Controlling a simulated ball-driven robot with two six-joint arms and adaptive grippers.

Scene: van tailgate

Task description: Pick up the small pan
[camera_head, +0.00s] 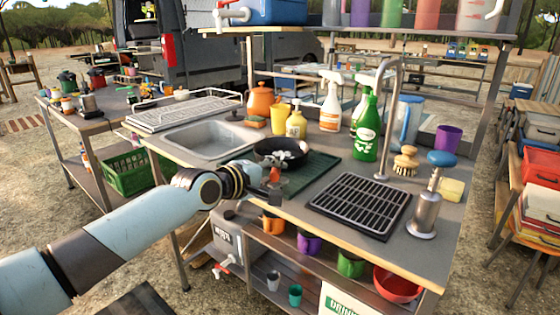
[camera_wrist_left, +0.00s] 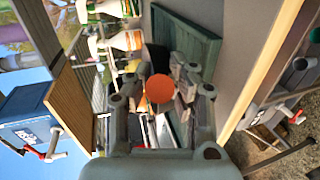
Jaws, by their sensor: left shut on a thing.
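The small pan (camera_head: 268,146) is black and round. In the head view it is over the near-left end of the green ribbed mat (camera_head: 312,172), beside the sink. My left gripper (camera_head: 272,178) is at the pan's near side, shut on its handle. In the left wrist view, the gripper's fingers (camera_wrist_left: 160,100) close around a piece with a round orange-red end (camera_wrist_left: 159,88), which looks like the handle's end. The fingers hide most of the handle. I cannot tell whether the pan touches the mat. My right gripper is in neither view.
The sink (camera_head: 205,140) is left of the pan. Green (camera_head: 366,130) and white (camera_head: 331,105) spray bottles and a yellow bottle (camera_head: 296,124) stand behind it. A black drain grate (camera_head: 360,203) and a tap (camera_head: 384,160) are to the right.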

